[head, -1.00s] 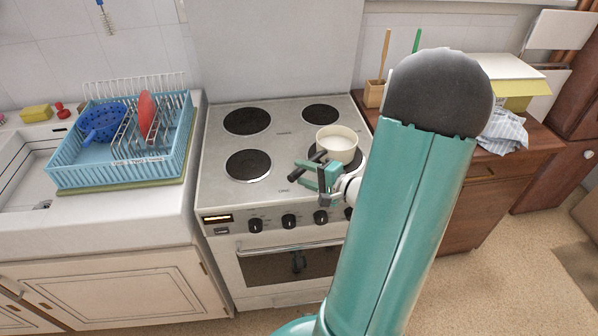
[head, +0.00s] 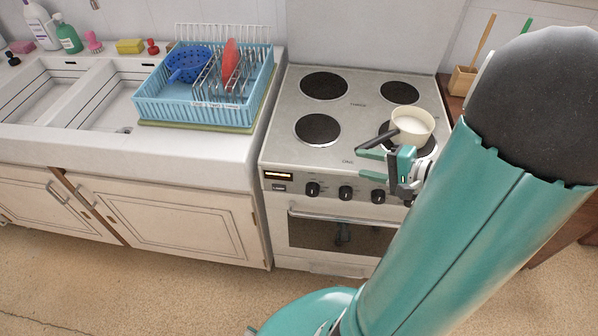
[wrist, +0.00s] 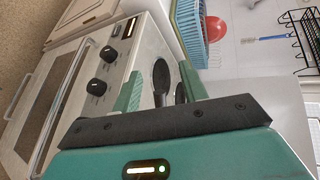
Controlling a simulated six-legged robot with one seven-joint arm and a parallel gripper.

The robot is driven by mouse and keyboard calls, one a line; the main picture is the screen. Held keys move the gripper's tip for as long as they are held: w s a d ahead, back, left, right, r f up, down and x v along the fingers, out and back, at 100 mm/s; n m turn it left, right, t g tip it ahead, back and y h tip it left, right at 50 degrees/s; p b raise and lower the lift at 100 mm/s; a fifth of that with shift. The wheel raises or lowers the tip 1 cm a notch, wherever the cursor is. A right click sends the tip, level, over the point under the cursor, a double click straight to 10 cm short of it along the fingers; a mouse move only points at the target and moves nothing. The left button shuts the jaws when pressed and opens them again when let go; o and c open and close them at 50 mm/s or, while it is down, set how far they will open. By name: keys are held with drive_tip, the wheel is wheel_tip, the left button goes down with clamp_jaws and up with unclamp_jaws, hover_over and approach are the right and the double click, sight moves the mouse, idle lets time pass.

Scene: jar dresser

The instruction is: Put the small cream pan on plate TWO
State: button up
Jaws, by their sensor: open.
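The small cream pan (head: 412,126) stands upright on the front right hotplate (head: 425,148) of the stove. Its dark handle (head: 396,133) points left and toward the front. My gripper (head: 362,164) is open and empty, just in front and to the left of the pan, with its fingers pointing left. The other hotplates are bare: back left (head: 324,85), back right (head: 400,92), front left (head: 317,129). Their printed labels are too small to read surely.
A blue dish rack (head: 190,108) with a blue colander (head: 188,64) and a red plate (head: 230,62) stands left of the stove (head: 345,145). A wooden utensil holder (head: 463,80) stands at the right. My arm hides much of the right side.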

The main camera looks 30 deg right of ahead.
drive_tip(key=s+a+r+n+g+h, duration=0.1)
drive_tip(key=a+r+n+g, duration=0.1)
drive_tip(key=a+n+g, duration=0.45)
drive_tip(key=s+a+r+n+g, duration=0.1)
drive_tip(key=a+r+n+g, duration=0.15)
drive_tip(key=a, duration=0.75)
drive_tip(key=s+a+r+n+t+h, duration=0.1)
drive_tip(key=a+r+n+t+h, duration=0.1)
drive_tip(key=a+r+n+h, duration=0.2)
wheel_tip(320, 180, up, 3)
drive_tip(key=shift+s+a+r+h, duration=0.1)
drive_tip(key=shift+s+a+h, duration=0.35)
drive_tip(key=shift+h, duration=0.45)
